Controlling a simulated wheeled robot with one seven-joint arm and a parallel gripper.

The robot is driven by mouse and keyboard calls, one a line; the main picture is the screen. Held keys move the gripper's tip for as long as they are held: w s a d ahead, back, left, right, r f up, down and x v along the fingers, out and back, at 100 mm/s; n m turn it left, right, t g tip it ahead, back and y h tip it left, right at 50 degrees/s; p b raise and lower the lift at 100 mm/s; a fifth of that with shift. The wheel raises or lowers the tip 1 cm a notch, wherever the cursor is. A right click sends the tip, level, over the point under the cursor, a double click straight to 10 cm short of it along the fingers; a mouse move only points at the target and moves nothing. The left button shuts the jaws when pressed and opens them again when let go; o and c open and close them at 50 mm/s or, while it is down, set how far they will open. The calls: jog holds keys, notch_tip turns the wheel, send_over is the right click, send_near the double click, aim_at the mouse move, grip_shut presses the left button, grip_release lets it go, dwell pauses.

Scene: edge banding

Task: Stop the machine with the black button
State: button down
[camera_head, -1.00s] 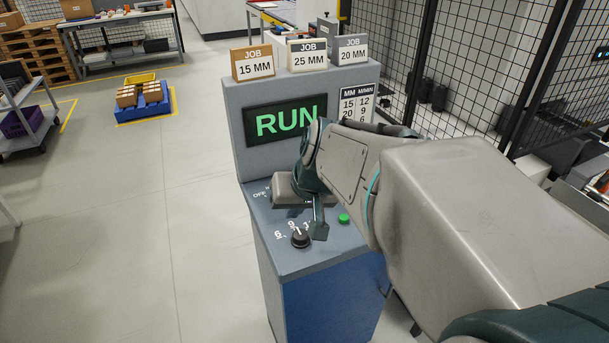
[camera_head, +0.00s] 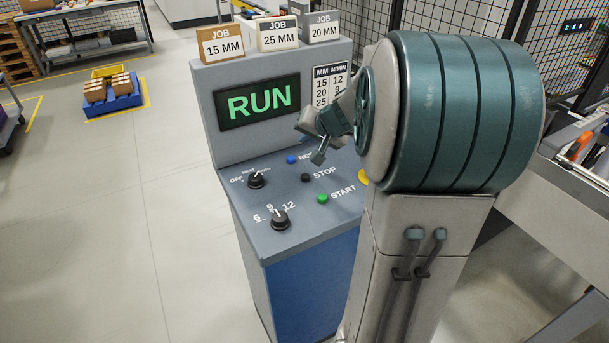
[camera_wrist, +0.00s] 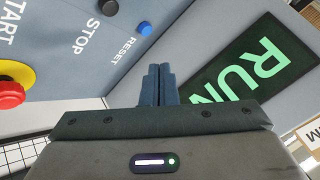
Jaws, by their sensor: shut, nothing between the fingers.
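The black button (camera_head: 306,178) sits beside the STOP label on the console's sloped panel (camera_head: 262,225). It also shows in the wrist view (camera_wrist: 109,8) near the top edge. My gripper (camera_head: 318,158) is shut and empty, up and to the right of the black button in the head view, and apart from it. In the wrist view its fingertips (camera_wrist: 159,70) point toward the edge between the panel and the upright display face. The display (camera_head: 259,103) reads RUN in green.
Near the black button are the blue RESET button (camera_head: 291,160), the green START button (camera_head: 322,198) and two black knobs (camera_head: 256,179) (camera_head: 280,219). A red button on a yellow base (camera_wrist: 11,93) is at the wrist view's left. Job signs (camera_head: 277,34) stand on top.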

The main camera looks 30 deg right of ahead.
jog(key=b, duration=0.6)
send_over(308, 180)
notch_tip(308, 180, down, 7)
jog(key=shift+f, duration=0.15)
jog(key=shift+f+b, duration=0.75)
jog(key=shift+f, duration=0.15)
dwell(1.0)
jog(key=shift+f+b, duration=0.25)
jog(key=shift+b, duration=0.45)
jog(key=shift+f+b, duration=0.5)
jog(key=shift+b, duration=0.15)
dwell(0.4)
dwell(0.4)
jog(key=shift+r+p, duration=0.55)
jog(key=shift+r, duration=0.4)
